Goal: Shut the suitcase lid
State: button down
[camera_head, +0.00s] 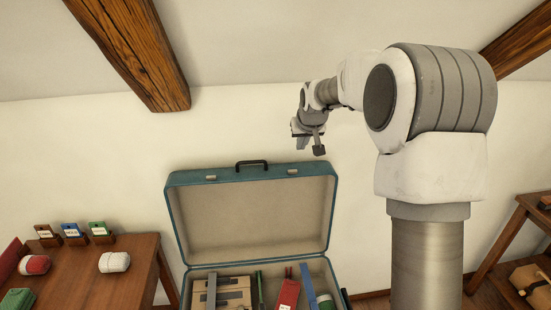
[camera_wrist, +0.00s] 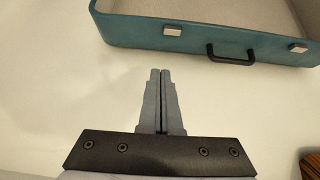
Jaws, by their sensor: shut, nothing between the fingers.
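The teal suitcase stands open, with its lid (camera_head: 255,215) raised against the pale wall and its beige lining facing me. A dark handle (camera_head: 251,165) and two metal latches sit on the lid's top edge. The suitcase base (camera_head: 205,270) holds several items and is cut off by the bottom of the head view. My gripper (camera_head: 302,142) is above the lid's top edge, right of the handle, apart from the lid. In the wrist view my gripper (camera_wrist: 161,75) is shut and empty, its fingertips short of the lid edge (camera_wrist: 160,35) and handle (camera_wrist: 231,58).
A wooden table (camera_head: 120,275) at left bears rolled bundles and small card holders. A wooden shelf (camera_head: 520,225) with a box stands at right. A ceiling beam (camera_head: 140,50) slopes down at upper left. The wall (camera_head: 70,140) is close behind the lid.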

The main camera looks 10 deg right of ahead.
aim_at(294, 169)
jog(key=x, duration=0.8)
jog(key=a+x, duration=0.1)
jog(key=x, duration=0.3)
jog(key=shift+w+r, duration=0.1)
jog(key=shift+w, duration=0.25)
jog(key=s, duration=0.2)
jog(key=shift+s+d+r+p, duration=0.1)
jog(key=shift+s+r+p, duration=0.05)
jog(key=shift+s+p, duration=0.2)
jog(key=shift+s, duration=0.65)
jog(key=shift+s, duration=0.1)
